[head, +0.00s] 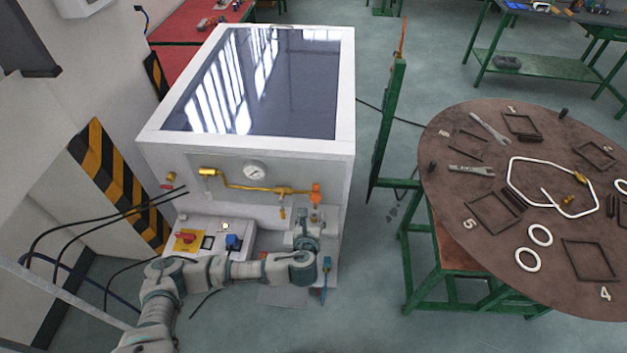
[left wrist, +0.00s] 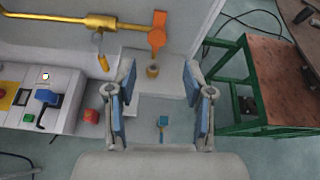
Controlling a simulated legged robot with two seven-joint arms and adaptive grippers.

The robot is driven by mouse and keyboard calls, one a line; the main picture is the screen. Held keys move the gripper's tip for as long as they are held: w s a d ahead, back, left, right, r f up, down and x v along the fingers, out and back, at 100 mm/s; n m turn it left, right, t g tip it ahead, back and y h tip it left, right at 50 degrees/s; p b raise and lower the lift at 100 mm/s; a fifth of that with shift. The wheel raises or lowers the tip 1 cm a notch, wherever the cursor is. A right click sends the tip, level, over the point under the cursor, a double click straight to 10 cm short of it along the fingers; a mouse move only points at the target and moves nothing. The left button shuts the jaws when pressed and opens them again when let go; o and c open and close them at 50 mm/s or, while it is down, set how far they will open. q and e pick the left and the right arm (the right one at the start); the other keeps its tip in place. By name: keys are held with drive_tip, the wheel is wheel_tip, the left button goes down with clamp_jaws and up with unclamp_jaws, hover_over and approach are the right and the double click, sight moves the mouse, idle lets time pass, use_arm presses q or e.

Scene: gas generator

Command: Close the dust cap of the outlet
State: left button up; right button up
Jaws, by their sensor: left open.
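My left gripper (head: 306,228) is open and empty in front of the right part of the white cabinet's front; its two blue-padded fingers also show in the left wrist view (left wrist: 159,88). A blue socket-like part (head: 233,242) sits on the control box to the gripper's left; it shows in the left wrist view (left wrist: 46,96) with a dark piece below it. I cannot tell whether this is the outlet with its dust cap. A brass fitting (left wrist: 152,70) lies below the orange valve (left wrist: 157,35), just beyond and between the fingertips. My right gripper is out of view.
The control box (head: 212,233) has a red knob on a yellow plate. A small blue-teal piece (left wrist: 163,121) shows below the fingers. A round table (head: 470,215) with several parts stands at right.

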use_arm(q)
drive_tip(key=r+m, duration=0.1)
drive_tip(key=r, duration=0.1)
approach(316, 185)
drive_tip(key=x, duration=0.8)
drive_tip(key=shift+w, duration=0.2)
clamp_jaws()
